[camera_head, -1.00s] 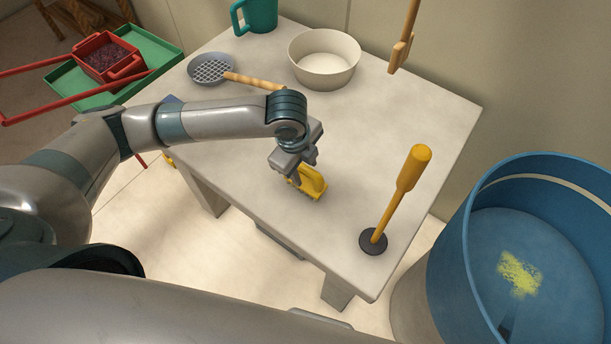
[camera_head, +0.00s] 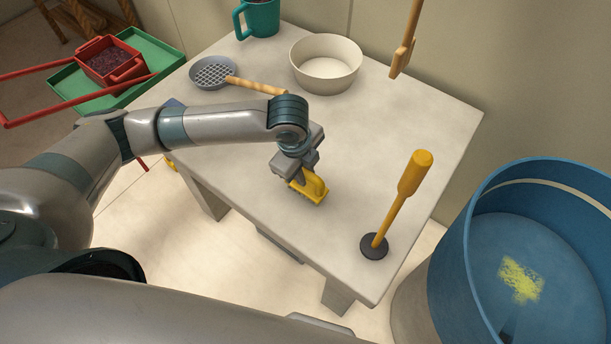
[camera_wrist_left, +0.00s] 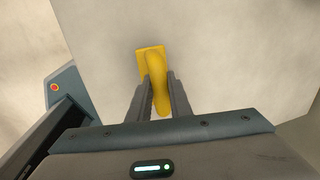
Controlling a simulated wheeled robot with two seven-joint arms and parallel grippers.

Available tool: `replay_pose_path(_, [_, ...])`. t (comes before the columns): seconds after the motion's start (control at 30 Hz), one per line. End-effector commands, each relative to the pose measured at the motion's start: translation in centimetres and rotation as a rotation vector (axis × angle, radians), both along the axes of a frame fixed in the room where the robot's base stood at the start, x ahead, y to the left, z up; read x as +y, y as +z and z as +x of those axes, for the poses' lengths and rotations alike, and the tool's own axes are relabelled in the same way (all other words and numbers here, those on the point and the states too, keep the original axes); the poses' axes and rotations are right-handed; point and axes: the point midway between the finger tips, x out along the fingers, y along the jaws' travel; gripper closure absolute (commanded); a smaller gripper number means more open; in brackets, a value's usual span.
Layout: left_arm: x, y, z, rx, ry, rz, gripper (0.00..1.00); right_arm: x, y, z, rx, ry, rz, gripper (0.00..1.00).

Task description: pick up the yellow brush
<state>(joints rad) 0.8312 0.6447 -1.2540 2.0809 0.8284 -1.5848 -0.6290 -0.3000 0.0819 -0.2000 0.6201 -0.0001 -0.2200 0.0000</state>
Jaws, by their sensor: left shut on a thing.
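The yellow brush (camera_head: 313,187) is at the near-left part of the table in the head view, with its handle up and its bristle side down. I cannot tell whether it touches the tabletop. My left gripper (camera_head: 304,172) is directly over it, pointing down, and is shut on its handle. In the left wrist view the yellow brush (camera_wrist_left: 157,72) sits between the two dark fingers of the left gripper (camera_wrist_left: 159,92). Part of the handle is hidden by the fingers. My right gripper is not in view.
On the table (camera_head: 236,134) are a yellow-handled plunger-like tool (camera_head: 400,201), a white bowl (camera_head: 326,70), a strainer (camera_head: 210,72) with a wooden handle, and a teal mug (camera_head: 262,18). A blue barrel (camera_head: 470,262) stands at right. A green tray (camera_head: 60,92) holds a red box (camera_head: 112,63) at left.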

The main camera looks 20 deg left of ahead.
Motion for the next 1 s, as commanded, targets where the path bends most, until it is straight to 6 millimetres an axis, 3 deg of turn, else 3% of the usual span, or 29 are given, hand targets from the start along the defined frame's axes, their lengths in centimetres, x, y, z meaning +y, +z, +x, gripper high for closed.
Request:
replay_pose_path(0.17, [0.0,0.8,0.1,-0.002,0.0,-0.001,1.0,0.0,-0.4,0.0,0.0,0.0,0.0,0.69])
replay_pose_path(0.4, [-0.1,4.0,0.2,-0.006,-0.001,-0.002,1.0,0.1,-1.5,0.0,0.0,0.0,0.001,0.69])
replay_pose_path(0.8, [-7.8,8.4,-0.6,-0.005,-0.005,-0.004,1.0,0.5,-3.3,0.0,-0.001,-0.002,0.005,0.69])
replay_pose_path(1.0, [-10.3,10.1,-0.8,-0.003,-0.001,-0.002,1.0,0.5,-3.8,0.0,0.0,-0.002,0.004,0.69])
